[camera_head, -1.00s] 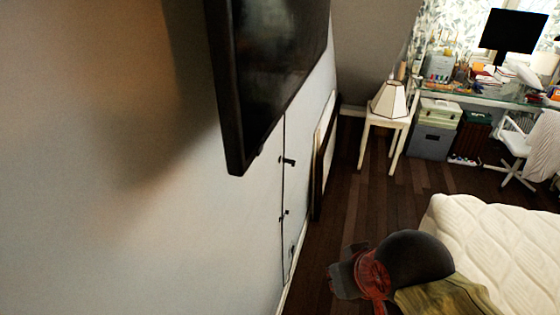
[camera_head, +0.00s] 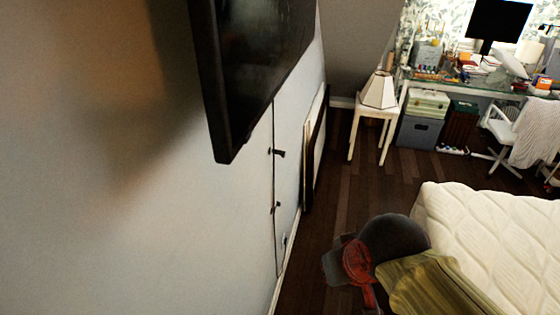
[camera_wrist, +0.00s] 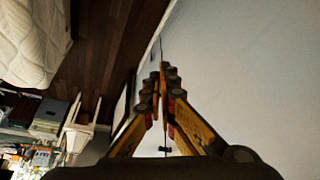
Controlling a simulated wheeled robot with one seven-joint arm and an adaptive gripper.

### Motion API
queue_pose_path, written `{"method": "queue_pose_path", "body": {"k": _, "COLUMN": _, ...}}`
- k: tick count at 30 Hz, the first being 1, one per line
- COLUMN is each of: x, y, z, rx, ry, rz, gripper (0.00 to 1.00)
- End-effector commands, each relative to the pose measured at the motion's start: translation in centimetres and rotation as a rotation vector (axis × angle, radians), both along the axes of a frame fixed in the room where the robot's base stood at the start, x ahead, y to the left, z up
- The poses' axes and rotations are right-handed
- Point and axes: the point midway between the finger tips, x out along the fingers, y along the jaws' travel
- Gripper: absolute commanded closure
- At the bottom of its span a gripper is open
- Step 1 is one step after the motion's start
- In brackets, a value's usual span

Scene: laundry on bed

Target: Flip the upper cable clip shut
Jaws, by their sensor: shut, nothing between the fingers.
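A thin dark cable (camera_head: 274,180) runs down the pale wall below the black screen. The upper cable clip (camera_head: 279,153) is a small dark piece on it, with a tab standing out to the right. The lower clip (camera_head: 276,208) sits further down the cable and looks more compact. In the wrist view, turned nearly upside down, my gripper (camera_wrist: 161,76) is shut and empty, its fingers pointing along the wall over the cable line. A small dark clip (camera_wrist: 165,149) shows below, between the finger bases, apart from the tips. Which clip it is, I cannot tell for certain.
The black screen (camera_head: 245,75) juts from the wall above the cable. A framed panel (camera_head: 316,150) leans on the wall beyond. A white mattress (camera_head: 490,235) stands at the right, with dark wooden floor (camera_head: 345,190) between it and the wall.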

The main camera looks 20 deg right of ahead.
Motion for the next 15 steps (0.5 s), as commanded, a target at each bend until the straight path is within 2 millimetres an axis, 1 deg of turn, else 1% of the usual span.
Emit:
{"method": "queue_pose_path", "body": {"k": 1, "x": 0.0, "y": -0.4, "z": -2.1, "rx": 0.001, "ry": 0.047, "rz": -0.013, "gripper": 1.00}}
{"method": "queue_pose_path", "body": {"k": 3, "x": 0.1, "y": -1.1, "z": -4.7, "rx": -0.005, "ry": 0.108, "rz": -0.027, "gripper": 1.00}}
{"method": "queue_pose_path", "body": {"k": 5, "x": 0.9, "y": -1.9, "z": -6.8, "rx": -0.018, "ry": 0.135, "rz": -0.036, "gripper": 1.00}}
{"method": "queue_pose_path", "body": {"k": 6, "x": 1.7, "y": -2.5, "z": -8.1, "rx": -0.032, "ry": 0.139, "rz": -0.031, "gripper": 1.00}}
{"method": "queue_pose_path", "body": {"k": 8, "x": 3.3, "y": -3.3, "z": -9.9, "rx": -0.059, "ry": 0.130, "rz": -0.009, "gripper": 1.00}}
{"method": "queue_pose_path", "body": {"k": 9, "x": 4.3, "y": -3.9, "z": -10.8, "rx": -0.079, "ry": 0.117, "rz": 0.013, "gripper": 1.00}}
{"method": "queue_pose_path", "body": {"k": 11, "x": 6.0, "y": -4.6, "z": -12.2, "rx": -0.110, "ry": 0.093, "rz": 0.053, "gripper": 1.00}}
{"method": "queue_pose_path", "body": {"k": 15, "x": 10.2, "y": -6.1, "z": -15.2, "rx": -0.198, "ry": 0.010, "rz": 0.179, "gripper": 1.00}}
